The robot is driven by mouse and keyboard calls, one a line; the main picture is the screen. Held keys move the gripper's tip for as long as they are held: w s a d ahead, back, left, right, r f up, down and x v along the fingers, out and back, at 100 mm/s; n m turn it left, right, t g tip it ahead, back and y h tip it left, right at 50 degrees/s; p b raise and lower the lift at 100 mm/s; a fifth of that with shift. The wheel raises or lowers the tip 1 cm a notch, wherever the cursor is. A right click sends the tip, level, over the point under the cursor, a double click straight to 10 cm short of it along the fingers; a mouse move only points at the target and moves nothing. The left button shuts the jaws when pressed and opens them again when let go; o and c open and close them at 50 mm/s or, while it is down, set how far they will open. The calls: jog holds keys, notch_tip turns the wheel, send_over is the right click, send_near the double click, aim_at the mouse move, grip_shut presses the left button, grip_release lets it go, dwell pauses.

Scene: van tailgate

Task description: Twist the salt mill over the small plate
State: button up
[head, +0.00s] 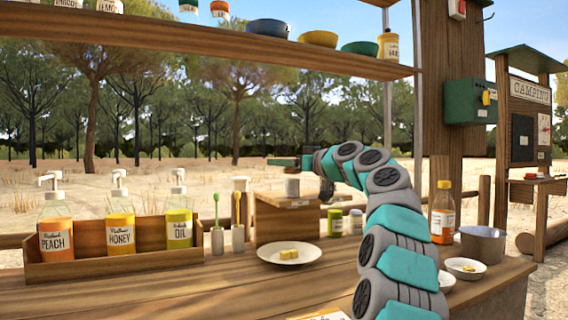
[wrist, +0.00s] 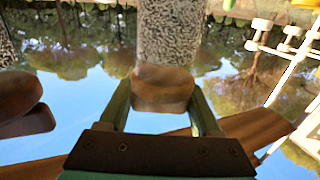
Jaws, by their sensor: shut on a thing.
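In the wrist view, which is upside down, my gripper (wrist: 163,105) is shut on the wooden band of the salt mill (wrist: 170,35), a clear body filled with speckled grains. The band sits between the two green fingers. In the head view my gripper (head: 291,162) is above the wooden box, behind the small plate, and I cannot clearly make out the mill there. The small white plate (head: 272,256) lies on the counter in front of the box, with yellow pieces (head: 289,253) on it. My gripper is not over the plate.
A wooden box (head: 286,220) carries a light grey cup-like thing (head: 291,188). Pump bottles in a wooden tray (head: 100,268) and brush holders (head: 217,240) stand left. A sauce bottle (head: 442,212), a pot (head: 483,244) and a bowl (head: 465,270) stand right. A shelf (head: 230,48) hangs overhead.

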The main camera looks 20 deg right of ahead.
jog(key=c, duration=0.4)
jog(key=shift+h+b, duration=0.3)
jog(key=shift+b, duration=0.15)
jog(key=shift+d+f+m+t+h+b, duration=0.2)
jog(key=shift+m+t+h+b, duration=0.2)
jog(key=shift+m+h+b, duration=0.25)
jog(key=h, duration=0.1)
jog(key=m+h, duration=0.2)
jog(key=h, duration=0.1)
jog(key=shift+d+r+m+t, duration=0.25)
jog(key=shift+t, duration=0.05)
jog(key=shift+d+m+h+p, duration=0.3)
jog(key=shift+m+h+p, duration=0.65)
jog(key=shift+h, duration=0.4)
jog(key=shift+h, duration=0.4)
jog(key=o, duration=1.4)
jog(key=shift+w, duration=0.1)
